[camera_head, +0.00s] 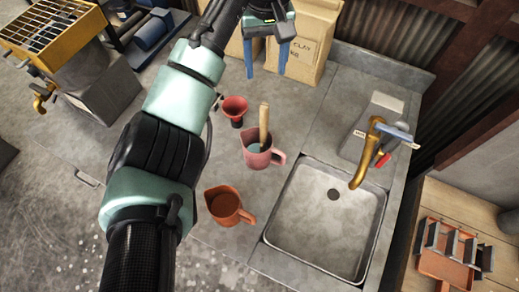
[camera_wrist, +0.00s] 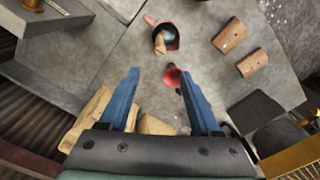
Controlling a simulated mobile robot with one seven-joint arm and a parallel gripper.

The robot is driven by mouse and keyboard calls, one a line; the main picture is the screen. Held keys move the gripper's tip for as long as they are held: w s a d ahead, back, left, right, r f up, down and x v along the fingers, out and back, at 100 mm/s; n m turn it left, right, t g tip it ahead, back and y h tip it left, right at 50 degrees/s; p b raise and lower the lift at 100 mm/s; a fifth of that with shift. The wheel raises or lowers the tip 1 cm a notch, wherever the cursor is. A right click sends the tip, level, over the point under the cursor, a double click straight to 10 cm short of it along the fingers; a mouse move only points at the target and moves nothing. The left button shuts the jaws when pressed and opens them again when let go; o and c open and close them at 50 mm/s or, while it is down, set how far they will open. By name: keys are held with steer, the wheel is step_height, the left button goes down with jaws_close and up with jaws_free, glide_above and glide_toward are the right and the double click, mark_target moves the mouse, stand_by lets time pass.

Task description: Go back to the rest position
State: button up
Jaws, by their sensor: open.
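My gripper (camera_head: 265,74) is at the top of the head view, its two blue fingers spread and empty, in front of the paper clay bags (camera_head: 302,42). My arm reaches up to it from the bottom left. In the wrist view my gripper (camera_wrist: 159,72) also shows its fingers wide apart with nothing held between them. A red funnel (camera_wrist: 172,76) appears between and beyond the fingertips there. A pink jug (camera_head: 258,160) with a wooden-handled tool (camera_head: 264,122) in it stands on the counter. The funnel also shows in the head view (camera_head: 235,107), left of and behind the jug.
An orange jug (camera_head: 226,207) stands nearer on the counter. The sink (camera_head: 318,236) with its brass faucet (camera_head: 368,155) is at the right. A yellow-framed machine (camera_head: 52,32) is at the upper left. Two brown pieces with holes (camera_wrist: 230,35) lie on the counter in the wrist view.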

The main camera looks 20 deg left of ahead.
stand_by(0.3)
steer(key=w+d+r+m+t+h+b, duration=0.1)
steer(key=w+d+r+m+t+b, duration=0.2)
steer(key=w+d+t, duration=0.45)
steer(key=w+d+r+m+t+h, duration=0.3)
steer(key=d+r+t, duration=0.4)
steer(key=d+r, duration=0.7)
steer(key=s+a+r+t+y+b, duration=0.1)
steer(key=s+a+r+t+y, duration=0.1)
steer(key=s+r+t, duration=0.4)
steer(key=s+a+r+t+y+b, duration=0.1)
steer(key=s+r+t, duration=0.6)
steer(key=s+r, duration=0.8)
steer(key=shift+s+a+r+m+y, duration=0.3)
steer(key=shift+s+a+m+y, duration=0.15)
steer(key=shift+s+a, duration=0.65)
steer(key=shift+w, duration=0.1)
